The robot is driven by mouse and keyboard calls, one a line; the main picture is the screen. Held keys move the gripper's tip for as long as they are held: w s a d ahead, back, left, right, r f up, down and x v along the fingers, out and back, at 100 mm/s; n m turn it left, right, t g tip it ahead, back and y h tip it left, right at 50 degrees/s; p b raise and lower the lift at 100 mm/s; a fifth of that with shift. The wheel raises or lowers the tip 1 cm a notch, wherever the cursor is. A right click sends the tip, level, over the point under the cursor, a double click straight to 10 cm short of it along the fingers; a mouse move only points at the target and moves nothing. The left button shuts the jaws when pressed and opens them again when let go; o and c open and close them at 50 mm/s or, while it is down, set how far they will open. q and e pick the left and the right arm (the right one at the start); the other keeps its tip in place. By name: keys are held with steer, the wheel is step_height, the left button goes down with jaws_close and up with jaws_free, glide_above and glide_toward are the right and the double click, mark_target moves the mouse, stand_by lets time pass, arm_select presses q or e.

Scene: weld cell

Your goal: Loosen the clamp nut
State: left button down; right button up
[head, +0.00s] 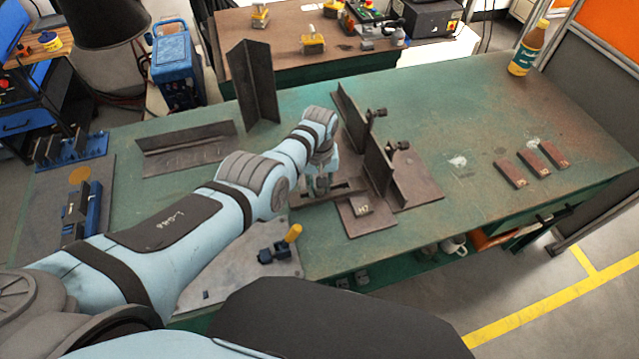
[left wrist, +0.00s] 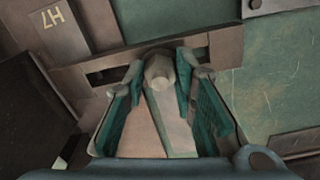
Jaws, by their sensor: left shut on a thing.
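The clamp nut (left wrist: 160,74) is a pale hexagonal piece standing on a slotted brown clamp bar (left wrist: 225,53) in the left wrist view. My left gripper (left wrist: 161,68) is shut on the nut, with one teal-padded finger on each side of it. In the head view my left gripper (head: 322,187) points down over the clamp bar (head: 345,188), and the nut is hidden there by the fingers and wrist. My right gripper is not in view.
A block marked H7 (head: 361,206) sits beside the bar on a dark plate (head: 370,224). Upright angle plates (head: 379,165) stand just right of my gripper. A tall angle piece (head: 254,83) stands behind my arm. The green table (head: 480,130) is mostly clear on the right.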

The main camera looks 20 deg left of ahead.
arm_select(q)
steer(key=n, duration=0.6)
steer(key=shift+s+f, duration=0.1)
steer(key=n, duration=0.6)
steer(key=shift+n, duration=0.4)
steer(key=n, duration=1.1)
steer(key=shift+n, duration=0.4)
steer(key=c, duration=1.3)
jaws_free()
